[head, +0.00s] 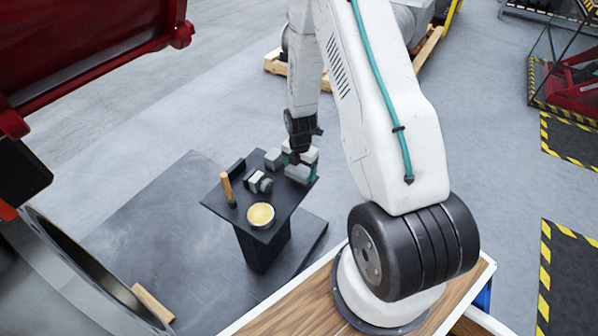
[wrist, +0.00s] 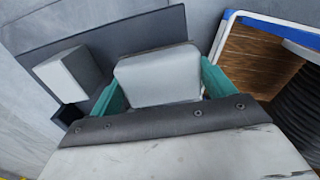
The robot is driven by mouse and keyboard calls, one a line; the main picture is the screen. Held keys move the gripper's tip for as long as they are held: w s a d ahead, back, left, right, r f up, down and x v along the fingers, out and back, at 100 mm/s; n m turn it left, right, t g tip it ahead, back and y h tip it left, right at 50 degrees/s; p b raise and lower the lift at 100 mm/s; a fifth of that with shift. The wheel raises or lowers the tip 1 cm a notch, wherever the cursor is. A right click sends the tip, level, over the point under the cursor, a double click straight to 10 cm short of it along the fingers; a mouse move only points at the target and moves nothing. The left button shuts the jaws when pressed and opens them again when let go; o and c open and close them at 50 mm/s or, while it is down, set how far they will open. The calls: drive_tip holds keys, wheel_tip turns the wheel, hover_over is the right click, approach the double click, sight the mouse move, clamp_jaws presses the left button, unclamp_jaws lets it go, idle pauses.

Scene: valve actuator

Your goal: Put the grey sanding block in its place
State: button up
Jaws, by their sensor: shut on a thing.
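The grey sanding block (wrist: 157,76) sits between the two teal fingers of my gripper (wrist: 160,88) in the wrist view, with a finger against each side. In the head view my gripper (head: 303,170) points down over the far right corner of the small dark table (head: 232,205). The held block (head: 297,173) shows there as a light grey shape. I cannot tell whether it touches the tabletop. Another light grey block (wrist: 68,72) stands left of my gripper in the wrist view, beside a small dark open-topped holder (wrist: 68,115).
The table also holds a wooden-handled tool (head: 227,188), a round tin with yellow contents (head: 260,215), a grey and dark part (head: 259,182) and a small grey block (head: 273,158). A red structure (head: 80,45) hangs at upper left. The wood-topped bench (head: 300,306) is near my base.

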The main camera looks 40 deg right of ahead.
sight(299, 171)
drive_tip(key=shift+w+d+f, duration=0.1)
drive_tip(key=shift+w+d, duration=0.15)
drive_tip(key=shift+w, duration=0.25)
drive_tip(key=shift+w+d, duration=0.25)
drive_tip(key=shift+w, duration=0.2)
wheel_tip(299, 171, down, 4)
drive_tip(key=shift+r, duration=0.25)
drive_tip(key=o, duration=0.9)
